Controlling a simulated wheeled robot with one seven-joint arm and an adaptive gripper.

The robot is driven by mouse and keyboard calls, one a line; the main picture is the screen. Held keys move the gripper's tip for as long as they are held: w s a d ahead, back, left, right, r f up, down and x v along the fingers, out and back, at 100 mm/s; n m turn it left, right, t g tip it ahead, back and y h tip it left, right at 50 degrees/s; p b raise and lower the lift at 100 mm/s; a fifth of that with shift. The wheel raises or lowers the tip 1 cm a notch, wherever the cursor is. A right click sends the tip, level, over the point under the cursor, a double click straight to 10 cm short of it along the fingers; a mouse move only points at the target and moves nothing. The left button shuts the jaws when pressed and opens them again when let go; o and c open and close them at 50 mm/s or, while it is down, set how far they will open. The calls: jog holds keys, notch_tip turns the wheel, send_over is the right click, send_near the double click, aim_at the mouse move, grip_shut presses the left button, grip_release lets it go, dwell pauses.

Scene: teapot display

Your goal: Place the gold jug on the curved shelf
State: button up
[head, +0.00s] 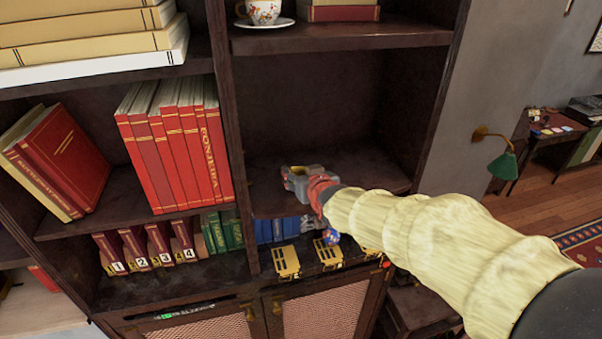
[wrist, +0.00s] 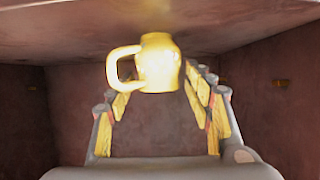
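The gold jug (wrist: 158,65) is at the upper middle of the wrist view, its loop handle to the left. It is at the far end of my gripper (wrist: 160,75), between the two spread fingers with yellow pads. The handle side covers the left fingertip, and I cannot tell whether the pads touch the jug. In the head view my gripper (head: 298,180) is inside the right bookcase compartment, low over its shelf board (head: 375,172). Only a small gold spot shows between the fingers there. I cannot make out which board is the curved shelf.
An upright divider (head: 222,110) and red books (head: 175,145) stand to the left of my gripper. A cup on a saucer (head: 264,22) stands on the board above. Blue books (head: 280,228) and yellow-black items (head: 286,262) are below. The compartment around my gripper looks otherwise empty.

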jog(key=shift+r, duration=0.15)
jog(key=b+v, duration=0.2)
jog(key=v, duration=1)
jog(key=s+d+f+m+g+h, duration=0.1)
jog(key=s+d+f+g, duration=0.1)
jog(key=s+d, duration=0.3)
jog(key=s+d+f+m+g+h, duration=0.1)
jog(key=s+d+f, duration=0.3)
jog(key=s, duration=0.9)
jog(key=s+d+f+m+g+h, duration=0.1)
jog(key=s+d+f+g+h, duration=0.1)
jog(key=s+d, duration=0.5)
jog(key=shift+s+d+f+g, duration=0.1)
jog(key=shift+s+f+g, duration=0.2)
jog(key=shift+s+g, duration=0.3)
jog(key=shift+s+f+g, duration=0.3)
jog(key=shift+s+g, duration=0.2)
jog(key=shift+s, duration=0.25)
jog(key=shift+f, duration=0.1)
